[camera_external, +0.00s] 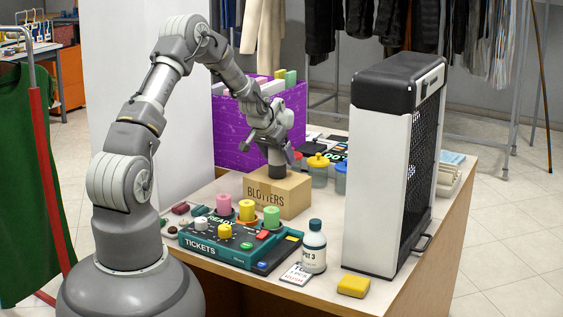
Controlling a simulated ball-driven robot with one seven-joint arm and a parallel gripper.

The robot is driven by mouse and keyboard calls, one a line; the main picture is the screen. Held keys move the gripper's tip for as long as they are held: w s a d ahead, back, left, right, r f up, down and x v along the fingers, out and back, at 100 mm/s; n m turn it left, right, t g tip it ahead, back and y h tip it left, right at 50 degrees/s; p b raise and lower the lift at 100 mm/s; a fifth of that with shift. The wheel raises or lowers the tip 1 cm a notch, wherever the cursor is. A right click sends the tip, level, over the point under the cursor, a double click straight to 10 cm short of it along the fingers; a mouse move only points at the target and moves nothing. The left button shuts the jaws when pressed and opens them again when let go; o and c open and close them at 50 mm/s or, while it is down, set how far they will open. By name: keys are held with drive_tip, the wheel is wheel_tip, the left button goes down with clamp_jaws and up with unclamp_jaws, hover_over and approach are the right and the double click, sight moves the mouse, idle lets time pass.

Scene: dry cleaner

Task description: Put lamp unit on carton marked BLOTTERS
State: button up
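The carton marked BLOTTERS (266,197) is a small brown box in the middle of the table, behind the teal TICKETS panel. My gripper (277,158) is over the carton's top, pointing down. A short dark cylinder (277,170) shows under it, at or just above the carton's top; I cannot tell whether it is a held thing or part of my gripper. The fingers are too small to make out. No thing is plainly labelled as the lamp unit. Pink (246,209) and green (271,217) cylinders stand on or behind the panel.
The TICKETS panel (225,258), a white bottle (313,250) and a yellow block (353,286) are in front. A tall black-and-white unit (378,180) stands at right. A purple crate (228,133) and lidded jars (318,170) are near the carton.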

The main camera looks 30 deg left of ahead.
drive_tip(key=shift+r, duration=0.2)
drive_tip(key=p+v, duration=0.3)
drive_tip(key=v, duration=0.9)
wheel_tip(320, 180, up, 32)
drive_tip(key=s+d+t, duration=0.1)
drive_tip(key=s+t, duration=0.1)
drive_tip(key=t, duration=0.3)
drive_tip(key=s+r+t, duration=0.2)
drive_tip(key=s+r, duration=0.5)
drive_tip(key=r, duration=0.4)
drive_tip(key=s+d+r+n+t, duration=0.1)
drive_tip(key=s+r+t, duration=0.1)
drive_tip(key=s+r, duration=0.5)
wheel_tip(320, 180, up, 5)
drive_tip(key=shift+f+y, duration=0.2)
drive_tip(key=shift+y, duration=0.1)
